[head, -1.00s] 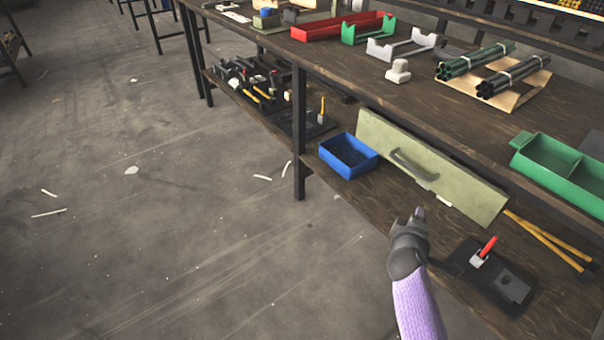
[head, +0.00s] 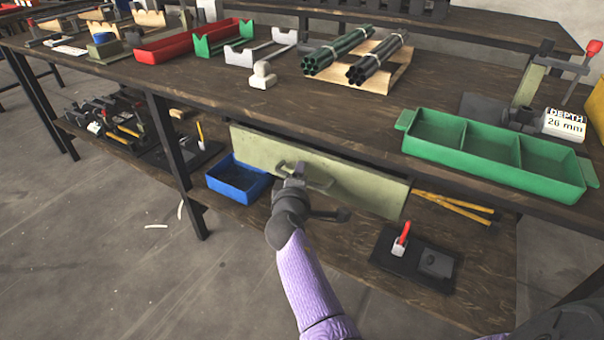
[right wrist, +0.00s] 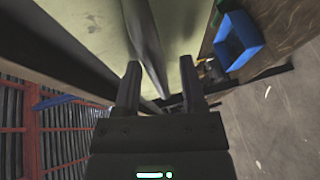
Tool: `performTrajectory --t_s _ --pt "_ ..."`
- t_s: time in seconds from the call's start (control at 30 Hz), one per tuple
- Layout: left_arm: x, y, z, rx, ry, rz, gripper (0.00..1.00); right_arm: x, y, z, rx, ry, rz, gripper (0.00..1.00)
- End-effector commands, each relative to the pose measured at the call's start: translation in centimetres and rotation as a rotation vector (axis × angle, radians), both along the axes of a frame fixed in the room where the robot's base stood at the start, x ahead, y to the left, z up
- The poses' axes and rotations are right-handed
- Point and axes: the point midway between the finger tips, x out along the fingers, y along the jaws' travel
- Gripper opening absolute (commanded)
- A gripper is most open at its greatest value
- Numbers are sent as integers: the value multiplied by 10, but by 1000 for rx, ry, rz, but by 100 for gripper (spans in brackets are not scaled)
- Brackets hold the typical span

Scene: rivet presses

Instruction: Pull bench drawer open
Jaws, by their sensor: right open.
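The bench drawer has a pale green front (head: 365,187) under the benchtop, and it also shows in the right wrist view (right wrist: 93,40). My right gripper (head: 297,176) is at the left part of the handle. In the right wrist view my right gripper (right wrist: 162,88) is open, and the handle (right wrist: 147,45) runs between its two fingers. I cannot tell whether the fingers touch it. The drawer front looks flush under the bench edge. My left gripper is not in view.
A blue bin (head: 238,181) stands on the lower shelf left of the drawer front. A black plate with a red-handled tool (head: 401,240) and yellow sticks (head: 455,205) lie at the right. A bench leg (head: 172,150) stands left of the bin. A green tray (head: 490,150) is on the benchtop.

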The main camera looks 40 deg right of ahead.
Motion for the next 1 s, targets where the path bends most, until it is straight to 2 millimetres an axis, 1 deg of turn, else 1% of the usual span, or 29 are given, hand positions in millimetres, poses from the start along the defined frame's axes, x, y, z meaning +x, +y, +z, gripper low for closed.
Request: performTrajectory --t_s 0.03,0.07,0.1,0.17,0.2,0.27,0.3,1.0 --pt "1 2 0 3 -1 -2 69 0 0 0 0 0 0 53" --pt "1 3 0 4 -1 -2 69 0 0 0 0 0 0 46" --pt "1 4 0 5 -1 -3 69 0 0 0 0 0 0 38" --pt "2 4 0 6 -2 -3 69 0 0 0 0 0 0 25" --pt "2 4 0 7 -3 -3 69 0 0 0 0 0 0 17" --pt "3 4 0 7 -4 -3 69 0 0 0 1 1 0 4" --pt "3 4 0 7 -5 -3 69 0 0 0 1 1 0 0" --pt "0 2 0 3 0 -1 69 0 0 -1 1 1 0 0"
